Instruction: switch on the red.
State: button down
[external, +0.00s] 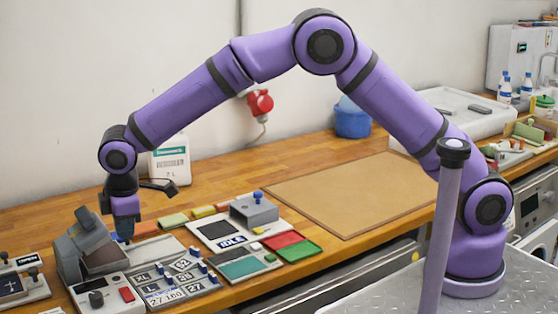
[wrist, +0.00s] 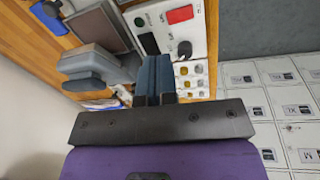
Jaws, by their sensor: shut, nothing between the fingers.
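A red rocker-like switch (external: 127,294) sits on a white panel (external: 112,306) at the front left of the bench, beside a black knob (external: 96,299). In the wrist view the red switch (wrist: 180,15) is at the top, with the knob (wrist: 185,48) below it and a dark green-black piece (wrist: 148,43) to its left. Whether the red switch is on or off I cannot tell. My gripper (external: 124,238) is shut and empty, pointing down above the bench behind the panel. Its fingertips (wrist: 155,62) show below the dark piece in the wrist view, apart from the red switch.
A grey box with a lever (external: 88,242) stands close left of my gripper. A label board with blue switches (external: 172,290) lies to the right of the panel. Farther right are red (external: 283,239) and green (external: 300,251) trays and a clear brown mat (external: 350,195).

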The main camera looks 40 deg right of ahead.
aim_at(124, 289)
jog(key=shift+s+a+r+n, duration=0.25)
jog(key=shift+s+a+n, duration=0.15)
jog(key=shift+a, duration=0.2)
jog(key=shift+s+a+r+n, duration=0.2)
jog(key=shift+s+a+n, duration=0.2)
jog(key=shift+a, duration=0.15)
jog(key=shift+f, duration=0.1)
jog(key=f, duration=0.4)
jog(key=w+f, duration=0.1)
jog(key=f, duration=0.4)
jog(key=w+f, duration=0.1)
jog(key=f, duration=0.3)
jog(key=shift+f, duration=0.35)
jog(key=shift+w+f, duration=0.1)
